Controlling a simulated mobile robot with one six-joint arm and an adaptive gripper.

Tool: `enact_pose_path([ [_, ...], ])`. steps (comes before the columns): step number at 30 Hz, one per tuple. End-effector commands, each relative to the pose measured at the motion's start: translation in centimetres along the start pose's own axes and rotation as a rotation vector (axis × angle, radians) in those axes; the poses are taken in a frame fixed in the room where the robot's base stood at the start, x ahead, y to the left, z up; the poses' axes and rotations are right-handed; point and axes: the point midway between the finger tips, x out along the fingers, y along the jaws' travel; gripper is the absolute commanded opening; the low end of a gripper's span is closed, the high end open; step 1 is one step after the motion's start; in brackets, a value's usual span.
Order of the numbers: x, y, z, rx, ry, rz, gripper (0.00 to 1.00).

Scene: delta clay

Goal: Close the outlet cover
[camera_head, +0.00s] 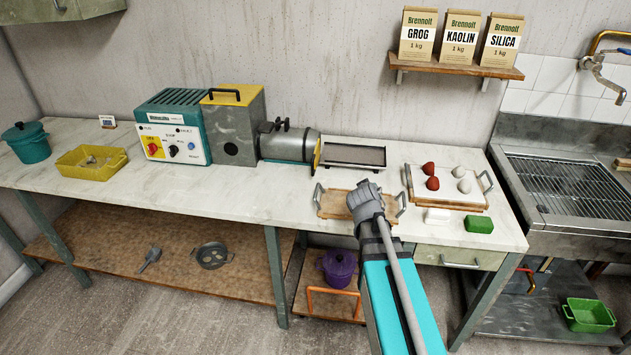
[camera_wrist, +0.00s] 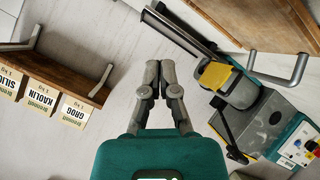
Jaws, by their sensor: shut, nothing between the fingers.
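The outlet cover (camera_head: 318,153) is a yellow plate at the right end of the grey machine barrel (camera_head: 285,144). In the head view it shows nearly edge-on. In the wrist view the yellow cover (camera_wrist: 214,75) shows its face at the barrel's end (camera_wrist: 241,91); I cannot tell exactly how far it stands from the outlet. My gripper (camera_head: 362,190) is to the right of the cover and nearer the front, over the wooden board. In the wrist view my gripper (camera_wrist: 160,90) is shut and empty, apart from the cover, which lies to its right.
A dark tray (camera_head: 354,156) sits just right of the outlet. A wooden board with handles (camera_head: 331,205) lies below my gripper. A board with red and white balls (camera_head: 418,191) stands to the right. A wall shelf (camera_head: 455,67) carries several bags.

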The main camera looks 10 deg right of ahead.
Motion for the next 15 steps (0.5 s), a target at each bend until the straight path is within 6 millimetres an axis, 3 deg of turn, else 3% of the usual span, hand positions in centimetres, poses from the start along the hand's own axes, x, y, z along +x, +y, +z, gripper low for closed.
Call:
enact_pose_path([
  [1,1.2,0.1,-0.3,-0.027,0.055,0.027,0.0],
  [6,3.0,1.1,-3.0,-0.143,0.257,0.105,0.0],
  [15,4.6,0.3,-6.7,-0.388,0.599,0.176,0.0],
])
